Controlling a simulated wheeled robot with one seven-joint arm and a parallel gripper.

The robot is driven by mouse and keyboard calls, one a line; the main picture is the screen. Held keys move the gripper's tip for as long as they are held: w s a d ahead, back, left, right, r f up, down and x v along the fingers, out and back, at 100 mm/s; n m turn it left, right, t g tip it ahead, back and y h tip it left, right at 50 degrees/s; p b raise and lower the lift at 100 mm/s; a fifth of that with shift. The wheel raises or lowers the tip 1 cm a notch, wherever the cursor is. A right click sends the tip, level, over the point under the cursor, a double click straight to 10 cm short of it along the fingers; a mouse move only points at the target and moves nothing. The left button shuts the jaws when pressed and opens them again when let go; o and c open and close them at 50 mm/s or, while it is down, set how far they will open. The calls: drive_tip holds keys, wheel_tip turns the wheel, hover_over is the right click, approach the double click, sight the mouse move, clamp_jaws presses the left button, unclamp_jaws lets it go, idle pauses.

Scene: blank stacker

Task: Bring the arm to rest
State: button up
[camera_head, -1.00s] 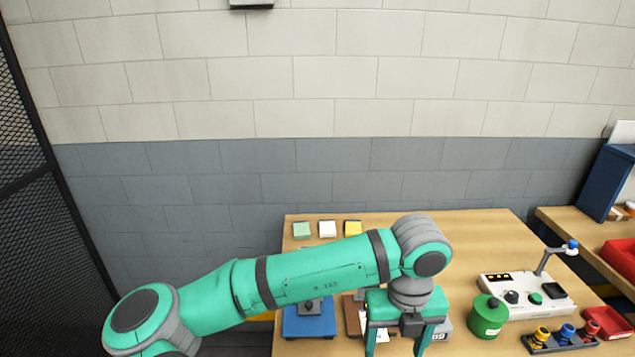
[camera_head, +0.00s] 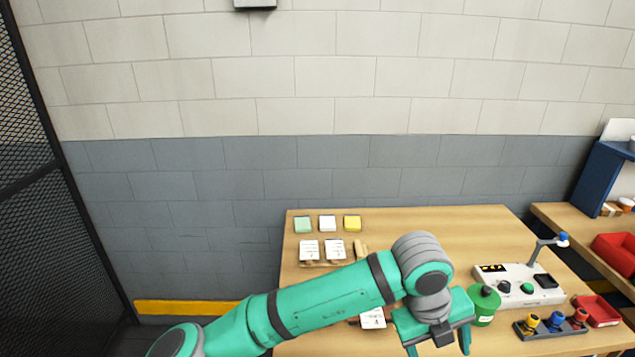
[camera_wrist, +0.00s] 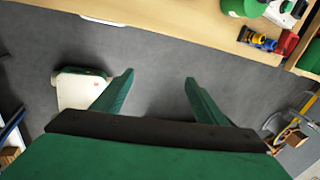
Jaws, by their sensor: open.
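My gripper (camera_head: 438,346) is at the lower middle of the head view, in front of the wooden table (camera_head: 455,222) as seen there. Its two green fingers stand apart with nothing between them. In the wrist view my gripper (camera_wrist: 160,82) shows the same open fingers, with grey floor (camera_wrist: 150,60) behind them and the table's edge beyond. My teal arm runs from the lower left and hides part of the table.
A green canister (camera_head: 484,306) stands close to the right of my gripper. Beyond it are a white control box (camera_head: 520,285), a dark rack of coloured knobs (camera_head: 550,329) and a red tray (camera_head: 597,311). Sticky-note pads (camera_head: 327,223) and white cards (camera_head: 335,249) lie at the back left.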

drive_tip(key=w+d+r+n+t+h, duration=0.1)
drive_tip(key=d+r+n+t+h, duration=0.15)
drive_tip(key=d+n+h, duration=0.35)
drive_tip(key=w+d+r+n+t+h, duration=0.1)
drive_tip(key=d+r+n+t+h, duration=0.1)
drive_tip(key=d+r+n+h, duration=0.35)
drive_tip(key=a+f+n+t+y, duration=0.5)
drive_tip(key=a+f+n+t, duration=0.7)
drive_tip(key=n, duration=0.5)
drive_tip(key=s+a+f+n+y, duration=0.65)
drive_tip(key=s+a+f, duration=0.3)
drive_tip(key=f, duration=0.25)
drive_tip(key=s+a+f+y, duration=0.1)
drive_tip(key=s+a+y, duration=0.1)
drive_tip(key=s+a, duration=0.4)
drive_tip(key=s+a+f+g+y, duration=0.1)
drive_tip(key=s+a, duration=0.6)
drive_tip(key=s, duration=0.7)
drive_tip(key=shift+f+m+y, duration=0.2)
drive_tip(key=shift+m+y, duration=0.1)
drive_tip(key=shift+y, duration=0.2)
